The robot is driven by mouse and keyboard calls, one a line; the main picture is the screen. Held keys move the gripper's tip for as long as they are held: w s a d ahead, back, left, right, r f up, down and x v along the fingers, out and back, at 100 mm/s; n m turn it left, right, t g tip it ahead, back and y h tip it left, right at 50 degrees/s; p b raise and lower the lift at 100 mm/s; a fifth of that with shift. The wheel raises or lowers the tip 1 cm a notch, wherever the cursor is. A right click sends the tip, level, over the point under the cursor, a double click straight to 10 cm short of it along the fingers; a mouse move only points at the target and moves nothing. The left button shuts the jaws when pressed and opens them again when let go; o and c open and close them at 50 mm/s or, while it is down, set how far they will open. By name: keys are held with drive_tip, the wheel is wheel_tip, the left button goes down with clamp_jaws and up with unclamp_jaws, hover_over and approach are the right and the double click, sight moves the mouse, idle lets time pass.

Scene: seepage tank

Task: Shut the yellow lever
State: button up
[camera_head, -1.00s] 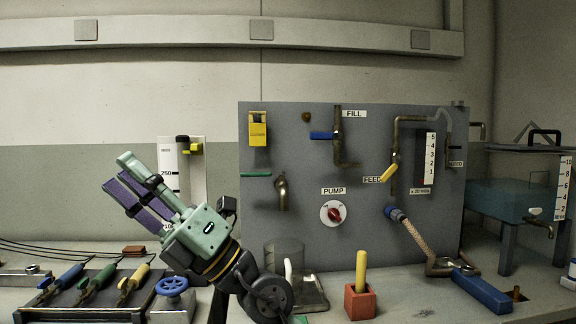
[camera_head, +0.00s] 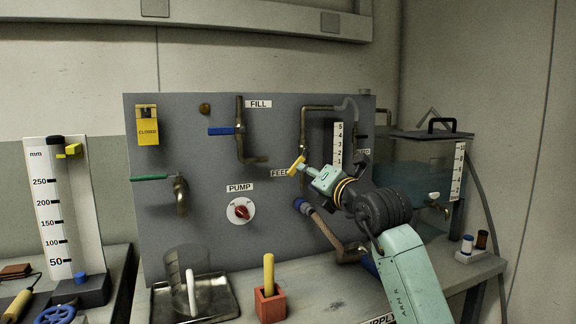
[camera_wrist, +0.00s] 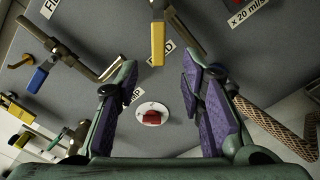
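The yellow lever (camera_head: 297,163) is on the feed valve of the grey panel, beside the FEED label. It slants down to the left in the head view. In the wrist view the yellow lever (camera_wrist: 157,45) lies ahead of the fingertips, near the middle between them. My gripper (camera_head: 309,171) is close to the lever, on its right in the head view. In the wrist view my gripper (camera_wrist: 158,82) is open, with purple pads apart and nothing between them. The head view does not show clearly whether a finger touches the lever.
The panel also carries a blue fill lever (camera_head: 221,131), a green lever (camera_head: 149,178) and a red pump knob (camera_head: 241,212). A braided hose (camera_head: 324,228) hangs below the feed valve. A red block with a yellow rod (camera_head: 269,273) and a metal tray (camera_head: 222,304) stand in front.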

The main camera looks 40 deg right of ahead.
sight(295, 173)
drive_tip(key=p+x, duration=0.3)
drive_tip(key=x, duration=0.6)
drive_tip(key=shift+w, duration=0.25)
drive_tip(key=shift+a, duration=0.1)
clamp_jaws()
idle(0.4)
